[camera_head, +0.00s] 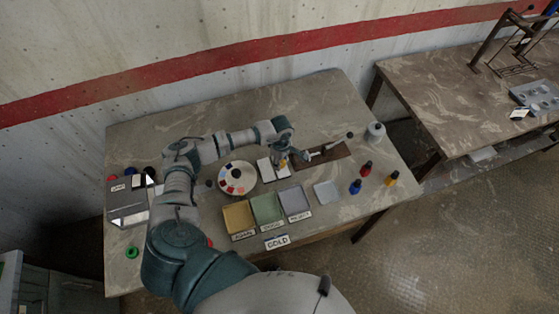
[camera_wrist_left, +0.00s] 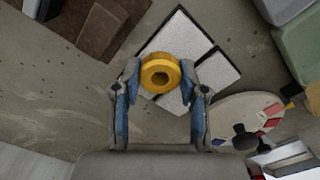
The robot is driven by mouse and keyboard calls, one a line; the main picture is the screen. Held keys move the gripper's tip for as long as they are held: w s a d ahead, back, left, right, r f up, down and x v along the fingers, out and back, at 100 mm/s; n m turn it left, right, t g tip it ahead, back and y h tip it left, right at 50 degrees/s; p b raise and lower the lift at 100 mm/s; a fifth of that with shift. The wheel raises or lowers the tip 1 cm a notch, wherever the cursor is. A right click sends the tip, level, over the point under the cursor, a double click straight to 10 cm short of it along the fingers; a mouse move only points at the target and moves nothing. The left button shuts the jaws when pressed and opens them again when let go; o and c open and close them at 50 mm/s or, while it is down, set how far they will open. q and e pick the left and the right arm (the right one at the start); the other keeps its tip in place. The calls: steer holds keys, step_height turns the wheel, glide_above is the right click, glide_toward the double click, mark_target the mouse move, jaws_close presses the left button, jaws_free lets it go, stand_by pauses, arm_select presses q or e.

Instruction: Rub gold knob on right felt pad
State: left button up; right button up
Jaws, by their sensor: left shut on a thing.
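My left gripper (camera_head: 283,160) reaches over the two white felt pads on the table and points down. In the left wrist view its fingers (camera_wrist_left: 160,85) are shut on the gold knob (camera_wrist_left: 160,70), a ring-like yellow piece with a hole facing the camera. The right felt pad (camera_wrist_left: 185,35) lies behind the knob in that view; the left felt pad (camera_wrist_left: 215,75) is beside it across a dark gap. The left pad also shows in the head view (camera_head: 264,168). I cannot tell whether the knob touches the pad. My right gripper is out of view.
A round palette (camera_head: 237,191) lies left of the pads. Tan (camera_head: 238,217), green (camera_head: 268,208) and grey (camera_head: 294,202) trays stand in front, behind a GOLD card (camera_head: 277,241). A brown board (camera_head: 332,153) with a tool lies to the right. Small bottles (camera_head: 366,168) stand further right.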

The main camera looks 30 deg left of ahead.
arm_select(q)
steer(key=shift+a, duration=0.4)
steer(key=shift+r+p, duration=0.35)
steer(key=shift+r, duration=0.2)
steer(key=shift+d+r+p, duration=0.2)
steer(key=shift+r+p, duration=0.1)
steer(key=shift+r, duration=0.25)
steer(key=shift+d+r, duration=0.1)
steer(key=shift+r, duration=0.3)
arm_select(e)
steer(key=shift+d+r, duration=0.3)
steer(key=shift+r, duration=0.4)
